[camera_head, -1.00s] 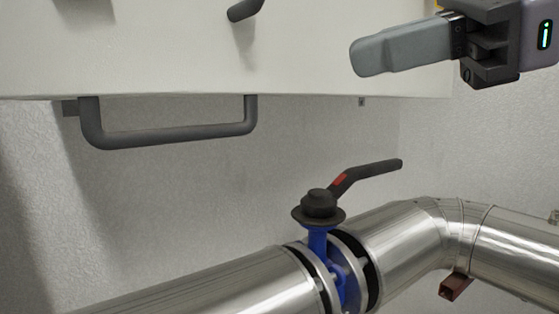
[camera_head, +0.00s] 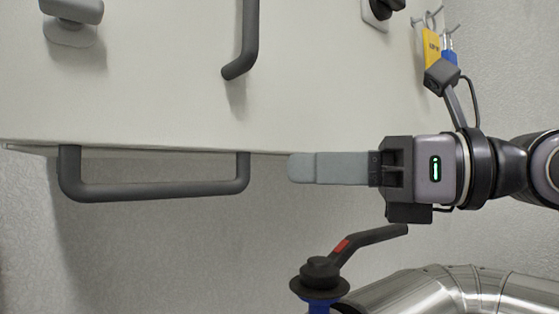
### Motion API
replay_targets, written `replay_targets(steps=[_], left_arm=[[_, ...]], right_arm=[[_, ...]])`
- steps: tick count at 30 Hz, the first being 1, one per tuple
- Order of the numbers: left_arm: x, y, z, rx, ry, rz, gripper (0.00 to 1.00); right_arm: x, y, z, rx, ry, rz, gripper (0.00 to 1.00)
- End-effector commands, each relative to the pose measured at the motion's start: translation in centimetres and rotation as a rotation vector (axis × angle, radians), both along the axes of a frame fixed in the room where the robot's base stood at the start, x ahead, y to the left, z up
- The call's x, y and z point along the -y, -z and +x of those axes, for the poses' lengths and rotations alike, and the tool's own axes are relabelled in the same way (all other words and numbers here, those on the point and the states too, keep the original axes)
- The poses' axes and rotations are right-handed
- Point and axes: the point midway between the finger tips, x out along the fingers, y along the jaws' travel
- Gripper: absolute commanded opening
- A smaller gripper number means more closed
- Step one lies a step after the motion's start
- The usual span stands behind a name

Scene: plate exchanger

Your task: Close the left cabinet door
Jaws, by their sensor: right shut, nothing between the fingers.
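The white cabinet front (camera_head: 160,95) fills the upper part of the head view. A dark vertical handle (camera_head: 241,45) is on its face, and a grey knob-like latch (camera_head: 71,14) is at the upper left. I cannot tell from this view how far the left door stands open. My right gripper (camera_head: 292,168) comes in from the right, its grey fingers together and empty, pointing left. Its tips are at the level of the cabinet's lower edge, right of a dark horizontal bar handle (camera_head: 150,189), apart from it. My left gripper is not in view.
Below the gripper is a black valve lever (camera_head: 365,240) with a red mark, above a shiny metal pipe (camera_head: 440,291). A dark rotary switch (camera_head: 380,9) and hanging yellow (camera_head: 432,45) and blue tags are at the upper right. Grey wall shows below the cabinet.

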Motion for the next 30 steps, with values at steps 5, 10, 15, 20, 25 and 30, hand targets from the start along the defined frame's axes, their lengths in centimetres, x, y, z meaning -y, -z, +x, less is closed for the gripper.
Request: replay_targets(steps=[5,10,15,20,25,30], left_arm=[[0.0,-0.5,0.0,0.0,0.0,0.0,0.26],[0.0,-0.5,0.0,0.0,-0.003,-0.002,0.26],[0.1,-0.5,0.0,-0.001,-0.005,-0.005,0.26],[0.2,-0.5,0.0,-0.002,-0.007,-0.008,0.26],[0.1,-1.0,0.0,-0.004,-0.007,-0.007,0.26],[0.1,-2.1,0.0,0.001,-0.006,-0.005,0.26]], right_arm=[[-2.6,-0.1,0.7,0.001,-0.001,-0.001,0.0],[-3.6,-0.1,1.1,-0.002,0.0,0.002,0.0],[-3.8,0.0,1.2,-0.001,0.001,0.0,0.0],[-3.8,0.0,1.2,-0.001,0.001,0.0,0.0],[-4.5,-0.3,2.0,-0.003,-0.002,0.001,0.0],[-6.4,-0.5,4.3,-0.004,-0.003,0.002,0.0]])
